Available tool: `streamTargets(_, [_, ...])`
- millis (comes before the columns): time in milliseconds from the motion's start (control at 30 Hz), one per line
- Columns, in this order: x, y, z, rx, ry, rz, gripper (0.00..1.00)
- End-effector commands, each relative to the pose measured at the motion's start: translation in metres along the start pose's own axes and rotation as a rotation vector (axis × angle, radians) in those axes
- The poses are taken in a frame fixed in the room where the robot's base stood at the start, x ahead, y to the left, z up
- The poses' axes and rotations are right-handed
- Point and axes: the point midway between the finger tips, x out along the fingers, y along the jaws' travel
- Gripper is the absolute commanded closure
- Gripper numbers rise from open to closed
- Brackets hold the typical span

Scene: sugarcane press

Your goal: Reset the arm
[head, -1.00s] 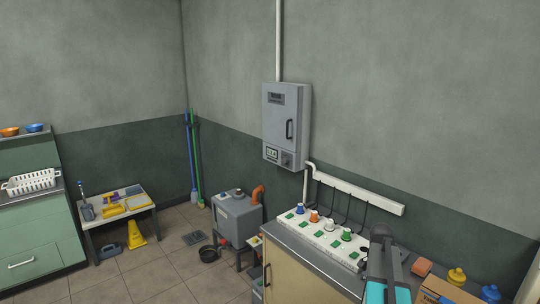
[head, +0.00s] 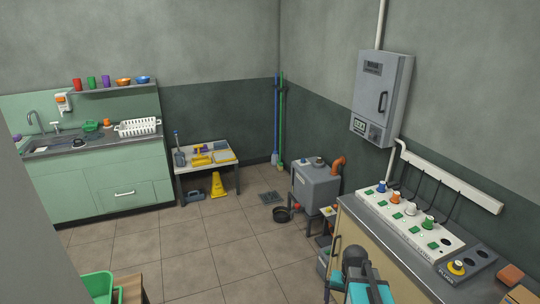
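Part of my own arm, dark grey and teal, shows at the bottom edge right of centre in the head view. It stands in front of the beige-sided counter (head: 357,236). My gripper's fingertips do not show, so whether it holds anything is hidden.
The counter at right carries a white panel (head: 408,222) with coloured knobs. A green sink unit (head: 100,180) and low table (head: 207,172) are at the back. A green bin (head: 97,287) is at lower left. The tiled floor (head: 190,250) between is open.

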Motion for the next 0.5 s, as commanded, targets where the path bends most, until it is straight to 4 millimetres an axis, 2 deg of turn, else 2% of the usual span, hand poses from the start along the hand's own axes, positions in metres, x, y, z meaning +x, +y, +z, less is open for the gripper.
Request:
streamTargets(33, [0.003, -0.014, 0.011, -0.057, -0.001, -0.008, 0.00])
streamTargets(200, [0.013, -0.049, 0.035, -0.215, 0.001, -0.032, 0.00])
streamTargets(500, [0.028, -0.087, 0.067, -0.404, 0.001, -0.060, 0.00])
